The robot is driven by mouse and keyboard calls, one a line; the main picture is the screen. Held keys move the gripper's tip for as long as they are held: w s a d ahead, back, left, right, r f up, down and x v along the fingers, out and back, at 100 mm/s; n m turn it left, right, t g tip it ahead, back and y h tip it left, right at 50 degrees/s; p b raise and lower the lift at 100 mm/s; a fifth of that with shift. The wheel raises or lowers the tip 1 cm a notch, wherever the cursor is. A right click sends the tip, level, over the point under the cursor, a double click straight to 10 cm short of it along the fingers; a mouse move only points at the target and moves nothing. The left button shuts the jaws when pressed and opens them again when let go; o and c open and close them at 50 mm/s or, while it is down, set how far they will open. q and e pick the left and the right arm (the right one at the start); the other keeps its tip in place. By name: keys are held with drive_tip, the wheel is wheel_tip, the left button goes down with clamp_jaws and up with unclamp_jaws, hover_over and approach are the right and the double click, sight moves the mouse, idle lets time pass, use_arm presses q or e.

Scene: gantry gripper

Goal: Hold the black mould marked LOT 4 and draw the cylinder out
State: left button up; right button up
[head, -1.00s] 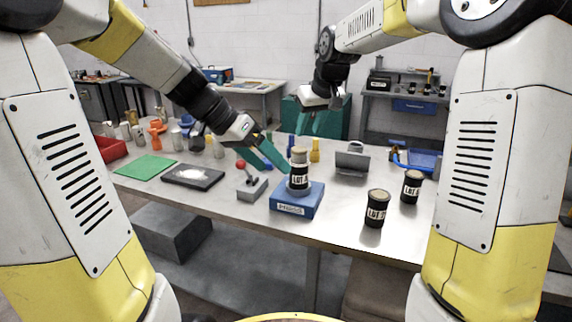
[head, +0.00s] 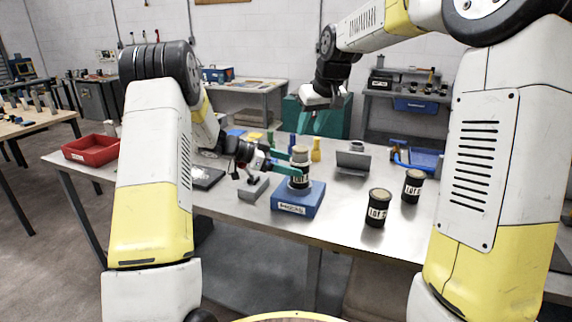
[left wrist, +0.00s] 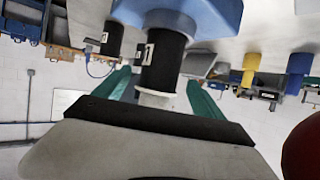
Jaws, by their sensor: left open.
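A black mould (head: 299,181) with a white LOT label stands upright on a blue block (head: 298,201); its number is hard to read now. A pale cylinder (head: 300,154) sticks out of its top. My left gripper (head: 290,164) is open, its green fingers level around the mould's upper part. The left wrist view, upside down, shows the mould (left wrist: 163,62) and the pale cylinder end (left wrist: 157,98) between the open fingers (left wrist: 160,92). I cannot tell whether they touch. My right gripper (head: 320,122) hangs above and behind the mould, its fingers blending into a green box.
Two other black labelled moulds, a nearer one (head: 377,208) and a farther one (head: 412,186), stand to the right. A grey block with a red-knobbed lever (head: 253,188) is left of the blue block. A grey fixture (head: 353,160) and yellow bottle (head: 316,149) stand behind.

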sight(308, 169)
use_arm(q)
drive_tip(key=x, duration=0.6)
drive_tip(key=shift+d+f, duration=0.15)
drive_tip(key=shift+d, duration=0.1)
